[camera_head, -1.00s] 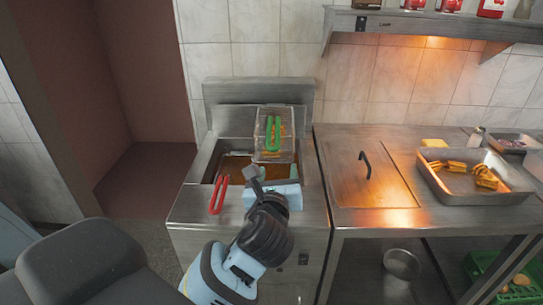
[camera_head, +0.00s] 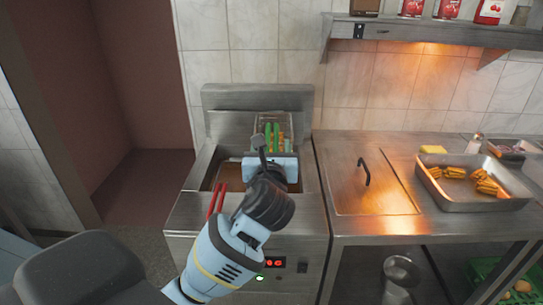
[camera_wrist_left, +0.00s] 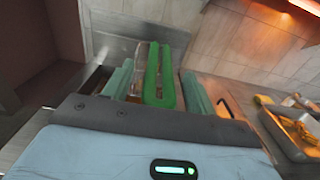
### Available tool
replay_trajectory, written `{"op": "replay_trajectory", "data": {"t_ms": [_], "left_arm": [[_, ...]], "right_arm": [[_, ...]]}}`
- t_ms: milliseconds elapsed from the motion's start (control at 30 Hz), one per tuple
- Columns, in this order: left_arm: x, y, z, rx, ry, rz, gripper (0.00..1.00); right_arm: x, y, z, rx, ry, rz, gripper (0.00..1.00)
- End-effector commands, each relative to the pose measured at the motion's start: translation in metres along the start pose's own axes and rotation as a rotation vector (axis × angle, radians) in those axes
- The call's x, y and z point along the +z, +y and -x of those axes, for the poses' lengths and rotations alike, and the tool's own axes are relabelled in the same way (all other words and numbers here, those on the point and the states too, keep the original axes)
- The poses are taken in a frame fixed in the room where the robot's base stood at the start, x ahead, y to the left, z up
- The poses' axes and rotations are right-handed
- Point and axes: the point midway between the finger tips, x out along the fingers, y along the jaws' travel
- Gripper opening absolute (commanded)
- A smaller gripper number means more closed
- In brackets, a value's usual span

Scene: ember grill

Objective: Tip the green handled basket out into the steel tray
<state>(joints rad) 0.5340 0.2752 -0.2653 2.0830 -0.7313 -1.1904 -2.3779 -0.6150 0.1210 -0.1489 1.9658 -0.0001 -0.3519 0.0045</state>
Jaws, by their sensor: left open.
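The green handled basket (camera_head: 285,127) is a wire basket at the back of the fryer. Its green U-shaped handle (camera_wrist_left: 153,75) stands in the middle of the left wrist view. My left gripper (camera_head: 268,155) is over the fryer in front of the basket, and its body hides the basket's lower part. In the left wrist view its open fingers (camera_wrist_left: 158,88) show one on each side of the green handle, apart from it. The steel tray (camera_head: 465,204) is on the counter at right and holds several golden food pieces. My right gripper is not in view.
A red handle (camera_head: 216,200) stands at the fryer's front left. A hinged steel lid (camera_head: 350,185) with a dark handle lies between fryer and tray. A yellow block (camera_head: 433,149) and a shaker are behind the tray.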

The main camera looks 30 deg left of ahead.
Motion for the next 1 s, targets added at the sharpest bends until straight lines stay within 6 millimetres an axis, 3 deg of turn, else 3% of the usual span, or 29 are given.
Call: {"op": "replay_trajectory", "data": {"t_ms": [200,500,933,967,1000], "left_arm": [[0.000,0.000,-0.016,0.001,0.000,0.000,0.57],[0.000,0.000,-0.017,0.000,-0.001,0.001,0.57],[0.000,0.000,-0.017,0.000,0.000,0.000,0.01],[0.000,0.000,-0.017,0.000,0.000,0.000,0.29],[0.000,0.000,-0.017,0.000,0.000,0.000,0.23]], "right_arm": [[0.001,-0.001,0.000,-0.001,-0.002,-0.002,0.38],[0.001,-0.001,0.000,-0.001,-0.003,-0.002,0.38],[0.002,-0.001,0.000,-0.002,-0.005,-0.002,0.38],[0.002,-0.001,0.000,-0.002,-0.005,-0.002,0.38],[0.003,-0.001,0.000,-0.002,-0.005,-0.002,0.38]]}}
